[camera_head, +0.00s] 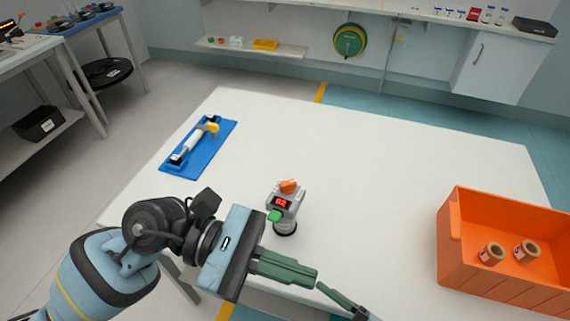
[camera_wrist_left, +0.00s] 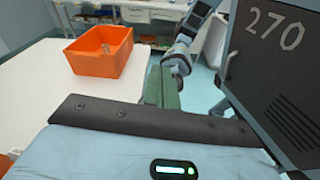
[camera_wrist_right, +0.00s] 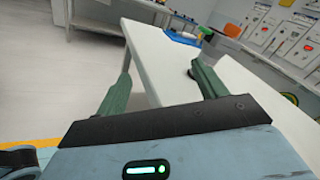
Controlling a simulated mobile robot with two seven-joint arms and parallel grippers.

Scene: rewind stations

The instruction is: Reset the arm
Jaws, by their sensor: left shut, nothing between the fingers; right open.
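A small grey device (camera_head: 286,205) with an orange top piece, a lit red display and a green part on its left stands on the white table (camera_head: 370,170). My left gripper (camera_head: 316,277) is shut and empty, nearer the camera than the device. Its green fingers also show in the left wrist view (camera_wrist_left: 160,72). My right gripper (camera_wrist_right: 161,60) is open and empty by the table's edge in the right wrist view. Which arm the task means cannot be told.
A blue mat (camera_head: 224,131) holding a white and black tool with a yellow part lies at the table's left. An orange crate (camera_head: 450,240) with 2 copper-coloured spools stands at the right. The table's middle is clear.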

